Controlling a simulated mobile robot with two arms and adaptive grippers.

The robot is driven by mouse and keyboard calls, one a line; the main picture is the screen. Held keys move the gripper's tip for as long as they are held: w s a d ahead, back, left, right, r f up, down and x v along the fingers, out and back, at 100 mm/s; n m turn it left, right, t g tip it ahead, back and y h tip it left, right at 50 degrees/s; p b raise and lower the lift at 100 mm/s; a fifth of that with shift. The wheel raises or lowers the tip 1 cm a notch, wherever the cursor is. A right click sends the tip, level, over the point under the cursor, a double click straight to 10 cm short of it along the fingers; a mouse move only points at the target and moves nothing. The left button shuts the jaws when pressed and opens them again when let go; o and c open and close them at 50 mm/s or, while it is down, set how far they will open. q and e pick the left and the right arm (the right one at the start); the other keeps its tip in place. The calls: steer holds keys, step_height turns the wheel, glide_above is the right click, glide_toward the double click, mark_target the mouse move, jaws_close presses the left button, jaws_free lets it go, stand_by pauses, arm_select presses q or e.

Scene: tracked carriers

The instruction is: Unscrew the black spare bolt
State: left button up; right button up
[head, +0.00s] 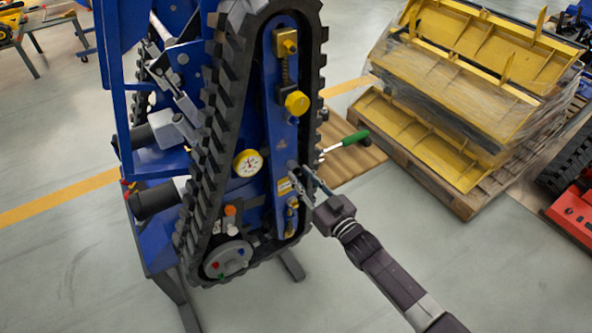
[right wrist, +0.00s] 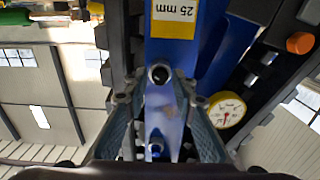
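A black bolt head (right wrist: 159,75) sits on the blue side plate (right wrist: 185,45), just below a "25 mm" label in the right wrist view. A second, bluish bolt (right wrist: 156,148) is lower on the same plate. My right gripper (right wrist: 160,102) is open, with one finger on each side of the plate and nothing clasped. The black bolt lies between and slightly beyond the fingertips. In the head view, my right gripper (head: 306,184) is at the lower part of the blue plate (head: 283,128), and I cannot pick out the bolt there. My left gripper is out of view.
The black track (head: 212,150) loops around the plate. A round gauge (head: 247,163) and yellow knob (head: 297,102) are close by. A green-handled tool (head: 355,138) sticks out right of the track. Yellow parts (head: 445,85) are stacked on a pallet (head: 462,204) at right.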

steer(key=shift+c, duration=0.4)
jaws_close()
steer(key=n, duration=0.2)
steer(key=n+b, duration=0.1)
steer(key=n, duration=0.1)
steer(key=shift+f+n, duration=0.2)
steer(key=shift+n, duration=0.1)
steer(key=n+b, duration=0.1)
steer(key=n, duration=0.2)
steer(key=shift+n, duration=0.4)
steer(key=shift+r+n, duration=0.2)
steer(key=shift+n, duration=0.5)
